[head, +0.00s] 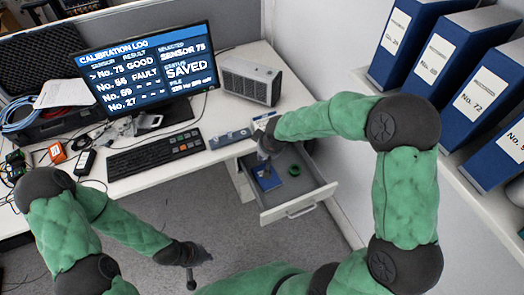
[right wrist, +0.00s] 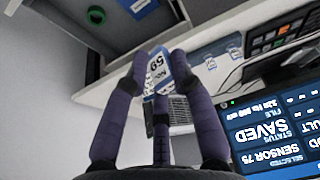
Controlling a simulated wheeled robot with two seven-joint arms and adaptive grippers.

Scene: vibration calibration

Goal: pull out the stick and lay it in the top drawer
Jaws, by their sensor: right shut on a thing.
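My right gripper (head: 264,163) reaches down over the back left part of the open top drawer (head: 318,196). In the right wrist view its purple fingers (right wrist: 160,62) close in around a blue and white piece marked No. 59 (right wrist: 158,68); I cannot tell whether this piece is between the tips or behind them. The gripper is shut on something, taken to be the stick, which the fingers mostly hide. A blue item with a white patch (head: 268,182) and a green ring (head: 299,180) show in the drawer. My left gripper (head: 198,268) hangs over the floor, its opening unclear.
On the desk are a keyboard (head: 155,155), a monitor (head: 150,70) reading SAVED, a grey vented box (head: 250,82) and a flat blue device (head: 230,138). Blue binders (head: 440,58) stand on a shelf at the right. The floor before the desk is clear.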

